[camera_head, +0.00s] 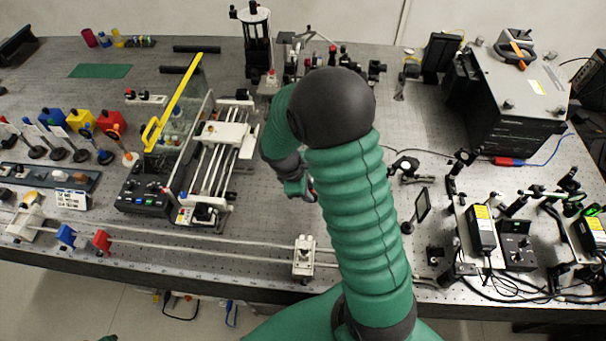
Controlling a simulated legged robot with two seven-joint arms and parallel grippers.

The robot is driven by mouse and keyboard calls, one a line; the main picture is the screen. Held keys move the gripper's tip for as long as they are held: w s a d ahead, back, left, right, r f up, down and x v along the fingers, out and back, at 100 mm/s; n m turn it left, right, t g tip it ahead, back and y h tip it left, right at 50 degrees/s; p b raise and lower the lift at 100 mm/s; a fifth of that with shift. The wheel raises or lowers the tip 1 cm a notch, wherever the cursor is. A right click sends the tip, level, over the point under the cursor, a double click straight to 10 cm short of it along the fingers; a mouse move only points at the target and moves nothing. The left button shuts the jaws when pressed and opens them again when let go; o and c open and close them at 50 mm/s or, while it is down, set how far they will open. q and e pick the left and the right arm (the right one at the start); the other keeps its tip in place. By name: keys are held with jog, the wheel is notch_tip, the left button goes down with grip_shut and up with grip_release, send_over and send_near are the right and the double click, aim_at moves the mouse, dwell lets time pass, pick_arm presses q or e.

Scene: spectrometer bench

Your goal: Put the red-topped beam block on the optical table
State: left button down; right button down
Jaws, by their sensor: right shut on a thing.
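My right arm reaches over the optical table (270,262) from the front and bends back toward the middle. My right gripper (304,190) points down above the table, just right of the rail instrument. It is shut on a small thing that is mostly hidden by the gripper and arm. A reddish bit shows at its fingertips, which fits the red-topped beam block (312,184); its lower part cannot be made out. My left gripper is not in view.
A rail instrument (222,140) and a yellow-edged clear panel (172,105) stand left of the gripper. A long rail with a white carriage (304,256) runs along the front. Lens mounts (405,168) and a black mirror (422,205) stand right of my arm.

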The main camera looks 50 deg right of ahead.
jog(key=w+d, duration=0.1)
jog(key=w+d+p, duration=0.1)
jog(key=w, duration=0.1)
jog(key=w+d, duration=0.1)
jog(key=w, duration=0.1)
jog(key=shift+d+f, duration=0.15)
jog(key=shift+d, duration=0.2)
jog(key=x, duration=0.2)
jog(key=p+x, duration=0.1)
jog(key=shift+w+d+f, duration=0.15)
jog(key=shift+w+f, duration=0.2)
jog(key=shift+f, duration=0.25)
jog(key=shift+a+r, duration=0.1)
jog(key=shift+a, duration=0.5)
jog(key=c, duration=1.3)
grip_release()
jog(key=shift+c, duration=0.2)
jog(key=shift+o, duration=1.1)
jog(key=shift+d+f, duration=0.25)
jog(key=shift+d, duration=0.1)
jog(key=shift+a+r, duration=0.1)
jog(key=shift+a, duration=0.1)
